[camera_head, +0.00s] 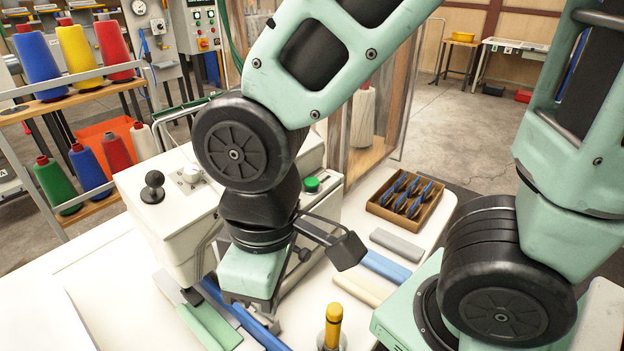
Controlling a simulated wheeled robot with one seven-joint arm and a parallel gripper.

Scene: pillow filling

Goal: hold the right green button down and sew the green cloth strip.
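A green button (312,184) sits on top of the white sewing machine (170,225), right of my arm. My arm hides part of the machine top, so I cannot see whether a second green button is there. The green cloth strip (210,326) lies on the white table at the lower left, its far end near the machine's dark needle area (191,295). My gripper (252,302) points down over the table, right of the green strip and beside blue strips. Its fingertips are mostly hidden, so its opening does not show.
A black ball knob (153,186) stands on the machine. Grey (397,244), blue (386,269) and cream (358,291) strips lie at right, near a wooden box (412,200) of blue-and-black items. A yellow-handled tool (332,326) stands in front. Thread racks (75,95) are at left.

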